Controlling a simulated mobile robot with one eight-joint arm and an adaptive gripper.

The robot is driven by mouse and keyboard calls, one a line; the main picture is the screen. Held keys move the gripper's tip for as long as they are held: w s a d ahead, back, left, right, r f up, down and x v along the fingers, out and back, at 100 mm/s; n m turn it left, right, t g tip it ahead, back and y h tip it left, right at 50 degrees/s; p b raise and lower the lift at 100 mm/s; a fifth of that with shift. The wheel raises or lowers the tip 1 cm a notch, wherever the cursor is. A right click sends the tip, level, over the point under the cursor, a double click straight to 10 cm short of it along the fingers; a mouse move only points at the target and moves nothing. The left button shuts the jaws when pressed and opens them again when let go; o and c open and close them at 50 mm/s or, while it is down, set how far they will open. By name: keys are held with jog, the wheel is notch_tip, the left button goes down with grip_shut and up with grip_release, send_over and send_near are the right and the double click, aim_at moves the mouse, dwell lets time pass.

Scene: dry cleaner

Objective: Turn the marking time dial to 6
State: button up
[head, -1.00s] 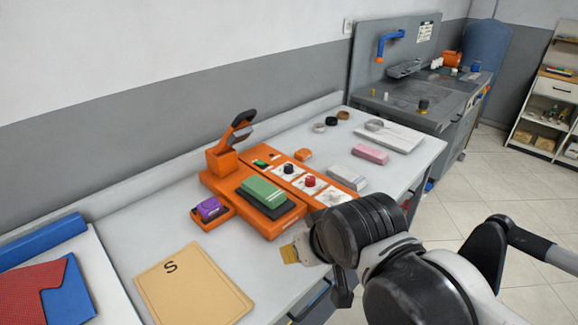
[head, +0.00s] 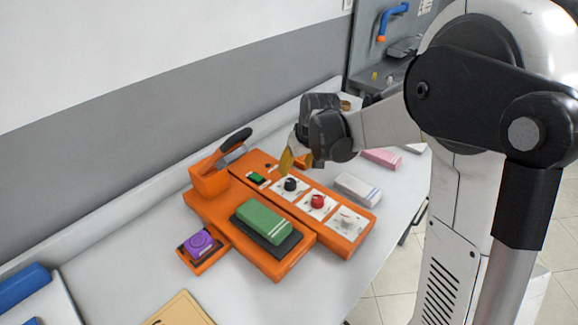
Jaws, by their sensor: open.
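The orange marking machine (head: 272,256) stands on the pale counter. My gripper (head: 296,162) is open and empty, with yellowish fingertips. It hangs over the far side of the strip, just above and behind the black dial in the picture. No contact with a dial shows.
A green block (head: 263,221) lies on the machine's dark pad. A purple block (head: 199,243) sits in front. Grey (head: 358,188) and pink (head: 381,158) blocks lie to the right.

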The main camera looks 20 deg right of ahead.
aim_at(290, 182)
jog(key=b+x, duration=0.3)
jog(key=x, duration=0.7)
jog(key=shift+a+f, duration=0.1)
jog(key=shift+f, duration=0.25)
jog(key=c, duration=1.2)
